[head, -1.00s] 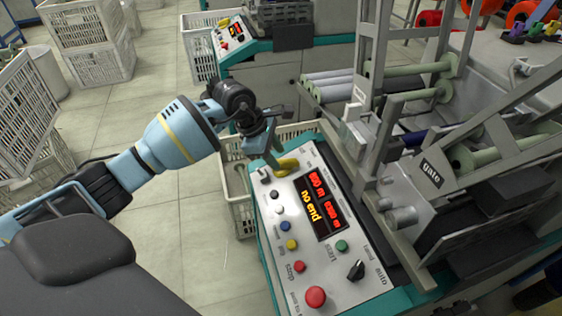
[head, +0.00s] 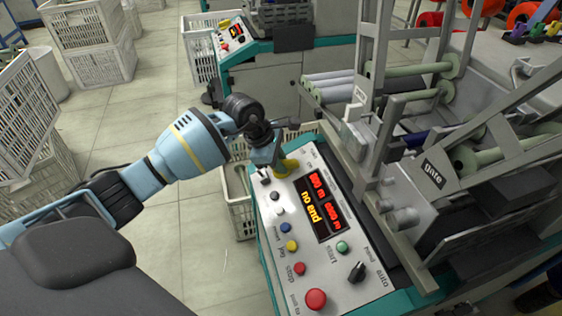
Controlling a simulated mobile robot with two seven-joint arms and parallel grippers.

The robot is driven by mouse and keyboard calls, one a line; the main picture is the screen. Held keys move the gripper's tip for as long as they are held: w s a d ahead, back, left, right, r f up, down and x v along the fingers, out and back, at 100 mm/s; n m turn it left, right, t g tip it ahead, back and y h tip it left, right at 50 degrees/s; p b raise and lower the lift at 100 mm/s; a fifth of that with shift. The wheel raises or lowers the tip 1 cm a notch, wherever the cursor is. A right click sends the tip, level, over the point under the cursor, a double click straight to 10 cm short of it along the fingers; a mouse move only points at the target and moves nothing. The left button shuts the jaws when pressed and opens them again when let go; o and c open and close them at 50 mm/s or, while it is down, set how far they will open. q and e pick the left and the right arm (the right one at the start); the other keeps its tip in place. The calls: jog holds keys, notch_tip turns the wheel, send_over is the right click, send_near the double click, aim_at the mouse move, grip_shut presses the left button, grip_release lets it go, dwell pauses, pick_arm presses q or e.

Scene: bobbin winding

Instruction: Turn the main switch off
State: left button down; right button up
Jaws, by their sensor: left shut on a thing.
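The yellow main switch (head: 288,169) is at the panel's far end, partly hidden by my gripper. My left gripper (head: 275,163) reaches down from above the far left corner of the panel and is shut on the main switch. Its fingertips are small and partly hidden here. My right gripper is not in view.
Several coloured buttons, a large red button (head: 316,299) and a black selector knob (head: 357,271) sit nearer on the panel. The winding machine's metal frame (head: 430,175) rises close on the right. A white crate (head: 237,208) stands on the floor left of the panel.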

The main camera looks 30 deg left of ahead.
pick_arm(q)
jog(key=n+p, duration=0.2)
jog(key=n, duration=0.1)
jog(key=shift+w+r+n, duration=0.1)
jog(key=shift+r+n, duration=0.1)
jog(key=shift+n, duration=0.1)
jog(key=n+p, duration=0.2)
jog(key=shift+w+a+n, duration=0.1)
jog(key=shift+a+n, duration=0.05)
jog(key=shift+n, duration=0.25)
jog(key=n+p, duration=0.2)
jog(key=n, duration=0.1)
jog(key=shift+w+a, duration=0.1)
jog(key=shift+a+f+n+p, duration=0.1)
jog(key=shift+n+p, duration=0.7)
jog(key=shift+n, duration=0.5)
jog(key=c, duration=1.4)
grip_release()
jog(key=shift+o, duration=0.2)
